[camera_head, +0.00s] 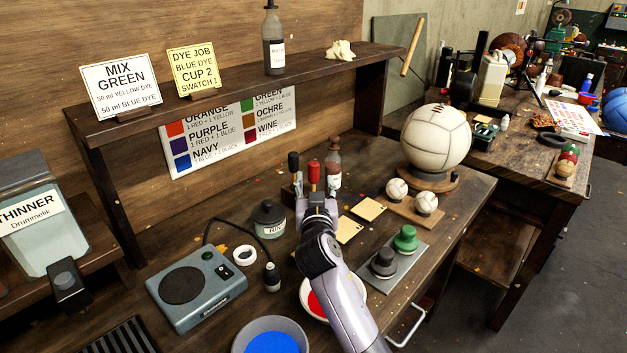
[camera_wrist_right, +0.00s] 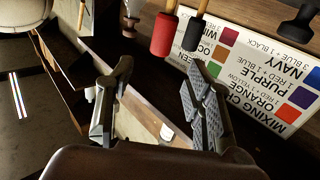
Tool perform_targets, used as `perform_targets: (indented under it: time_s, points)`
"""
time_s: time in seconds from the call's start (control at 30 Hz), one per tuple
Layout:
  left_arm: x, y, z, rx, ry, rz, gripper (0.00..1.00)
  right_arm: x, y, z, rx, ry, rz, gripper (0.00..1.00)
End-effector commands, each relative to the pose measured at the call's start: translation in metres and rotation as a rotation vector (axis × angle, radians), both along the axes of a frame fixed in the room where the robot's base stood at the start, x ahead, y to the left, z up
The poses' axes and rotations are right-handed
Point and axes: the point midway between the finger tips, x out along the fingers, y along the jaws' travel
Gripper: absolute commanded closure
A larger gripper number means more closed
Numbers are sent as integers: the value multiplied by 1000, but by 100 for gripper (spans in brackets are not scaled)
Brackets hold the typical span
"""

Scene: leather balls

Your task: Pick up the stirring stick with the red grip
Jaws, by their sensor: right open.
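The stirring stick with the red grip (camera_head: 314,173) stands upright at the back of the bench, just left of a dark bottle. Its lower part is hidden behind my right gripper (camera_head: 316,198) in the head view. The red grip also shows at the top of the right wrist view (camera_wrist_right: 163,36), beyond the fingertips and apart from them. A second stick with a black grip (camera_head: 293,161) stands just left of it and shows close beside it in the wrist view (camera_wrist_right: 194,33). My right gripper (camera_wrist_right: 160,68) is open, with nothing between its fingers. My left gripper is not in view.
The dark bottle (camera_head: 333,165) stands close to the right of the sticks, and a lidded jar (camera_head: 269,218) to the left. A bowl of red dye (camera_head: 357,298) lies under my right arm. A shelf (camera_head: 230,92) runs above the bench behind.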

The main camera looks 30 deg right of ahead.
Motion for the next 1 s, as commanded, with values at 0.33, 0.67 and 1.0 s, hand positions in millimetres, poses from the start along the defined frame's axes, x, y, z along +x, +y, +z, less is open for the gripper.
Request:
perform_targets:
  time_s: [0.33,0.67,1.0]
  points:
    - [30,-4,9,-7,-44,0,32,35,-17,0,1,2,0,52]
    - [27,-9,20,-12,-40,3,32,71,-34,-2,-2,2,-1,52]
    - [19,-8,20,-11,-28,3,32,81,-38,-4,2,1,1,52]
